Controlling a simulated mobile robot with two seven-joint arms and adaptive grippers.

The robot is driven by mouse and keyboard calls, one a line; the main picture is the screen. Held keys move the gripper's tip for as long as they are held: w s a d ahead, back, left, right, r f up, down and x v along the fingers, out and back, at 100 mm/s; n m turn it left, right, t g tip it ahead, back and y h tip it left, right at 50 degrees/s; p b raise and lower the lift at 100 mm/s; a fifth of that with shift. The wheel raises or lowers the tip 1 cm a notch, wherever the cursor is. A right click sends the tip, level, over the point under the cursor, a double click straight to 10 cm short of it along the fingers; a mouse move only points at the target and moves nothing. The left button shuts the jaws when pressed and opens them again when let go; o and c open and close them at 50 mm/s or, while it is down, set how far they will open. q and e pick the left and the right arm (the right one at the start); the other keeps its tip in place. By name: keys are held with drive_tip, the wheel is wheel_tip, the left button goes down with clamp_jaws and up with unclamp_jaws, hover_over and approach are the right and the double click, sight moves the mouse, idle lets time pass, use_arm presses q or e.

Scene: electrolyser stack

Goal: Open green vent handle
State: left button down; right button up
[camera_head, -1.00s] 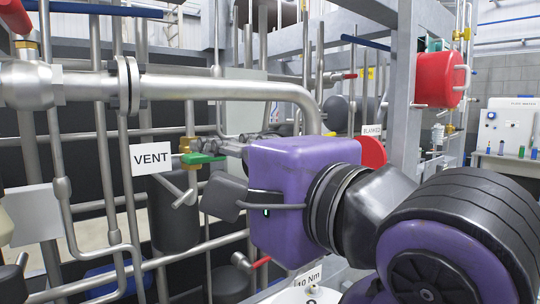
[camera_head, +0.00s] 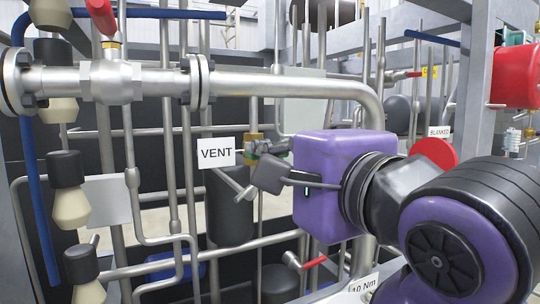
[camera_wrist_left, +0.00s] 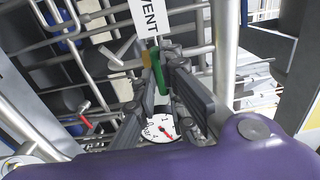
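The green vent handle (camera_wrist_left: 159,72) shows in the left wrist view as a green bar beside a brass valve body (camera_wrist_left: 146,61). In the head view only a small green part (camera_head: 253,156) shows, right of the white VENT label (camera_head: 216,152). My left gripper (camera_wrist_left: 160,66) has one dark finger on each side of the handle, close against it, and looks shut on it. In the head view this gripper (camera_head: 266,160) reaches leftward from my purple wrist, its fingers partly covering the valve. My right gripper is not in view.
A thick horizontal pipe (camera_head: 280,85) runs above the valve and bends down behind my wrist. A dark cylinder (camera_head: 230,208) hangs below the label. A red handle (camera_head: 314,262) and a red disc (camera_head: 433,152) are near my arm. A gauge (camera_wrist_left: 160,129) shows between the fingers.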

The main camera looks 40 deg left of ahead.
use_arm(q)
drive_tip(key=n+b, duration=0.3)
drive_tip(key=n, duration=0.1)
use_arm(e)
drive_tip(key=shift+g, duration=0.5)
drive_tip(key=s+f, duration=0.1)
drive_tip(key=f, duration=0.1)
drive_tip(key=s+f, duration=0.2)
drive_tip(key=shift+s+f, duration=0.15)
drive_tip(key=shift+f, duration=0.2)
use_arm(q)
drive_tip(key=shift+n, duration=0.3)
drive_tip(key=n+b, duration=0.3)
drive_tip(key=n, duration=0.1)
drive_tip(key=shift+n, duration=0.3)
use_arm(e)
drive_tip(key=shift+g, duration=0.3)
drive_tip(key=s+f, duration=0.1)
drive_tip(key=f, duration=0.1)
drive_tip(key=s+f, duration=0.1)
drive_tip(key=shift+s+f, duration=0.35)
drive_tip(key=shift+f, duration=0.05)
